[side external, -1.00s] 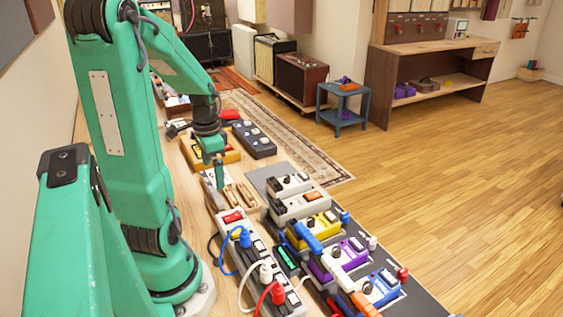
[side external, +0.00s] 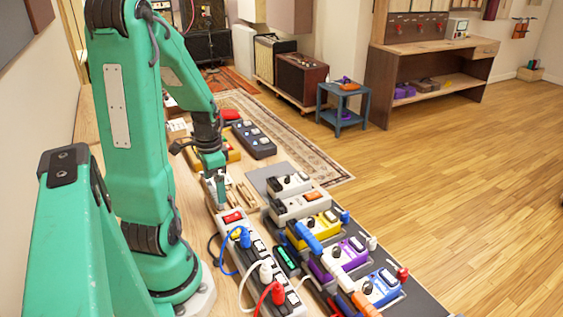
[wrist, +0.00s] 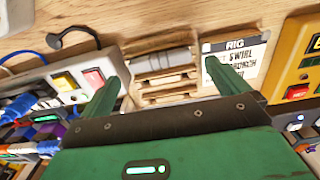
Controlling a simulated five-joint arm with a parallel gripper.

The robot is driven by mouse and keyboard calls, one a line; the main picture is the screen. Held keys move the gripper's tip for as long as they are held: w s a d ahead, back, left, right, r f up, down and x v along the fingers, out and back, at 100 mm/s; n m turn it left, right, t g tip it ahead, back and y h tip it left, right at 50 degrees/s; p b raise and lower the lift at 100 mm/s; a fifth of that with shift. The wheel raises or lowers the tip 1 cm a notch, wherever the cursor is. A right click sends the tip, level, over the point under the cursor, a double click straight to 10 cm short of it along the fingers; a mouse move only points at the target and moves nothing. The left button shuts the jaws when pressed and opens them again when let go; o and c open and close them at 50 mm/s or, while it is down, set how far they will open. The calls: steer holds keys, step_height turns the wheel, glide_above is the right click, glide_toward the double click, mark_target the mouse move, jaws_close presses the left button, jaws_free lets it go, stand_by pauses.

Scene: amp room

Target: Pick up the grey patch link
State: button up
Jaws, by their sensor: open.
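The grey patch link (wrist: 162,61) lies in the top slot of a small slatted wooden rack (wrist: 176,99) in the wrist view. My gripper (wrist: 161,71) is open, with one green finger on each side of the rack and link. No contact between fingers and link shows. In the side view my gripper (side external: 217,203) points down beside the wooden rack (side external: 245,195), just behind the power strip. I cannot make out the link there.
A white power strip (side external: 236,227) with a red switch and coloured plugs stands close by. Several effect pedals sit on a dark board at the right. In the wrist view, a printed card (wrist: 243,52) and a yellow pedal (wrist: 290,62) lie right of the rack.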

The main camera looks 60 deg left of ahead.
mark_target(216, 195)
steer(key=shift+f, duration=1.6)
steer(key=c, duration=0.9)
steer(key=shift+r, duration=0.2)
steer(key=shift+r, duration=1.2)
steer(key=shift+w+d+r, duration=0.1)
steer(key=shift+d+r, duration=0.15)
steer(key=shift+r, duration=0.6)
steer(key=w+d+r, duration=0.1)
steer(key=d+r, duration=0.1)
steer(key=d, duration=0.1)
steer(key=w+d+r, duration=0.1)
steer(key=d+r, duration=0.1)
steer(key=d, duration=0.2)
steer(key=w+d+r, duration=0.2)
steer(key=d, duration=0.1)
steer(key=shift+d+r, duration=0.2)
steer(key=shift+r, duration=0.05)
steer(key=shift+w, duration=0.1)
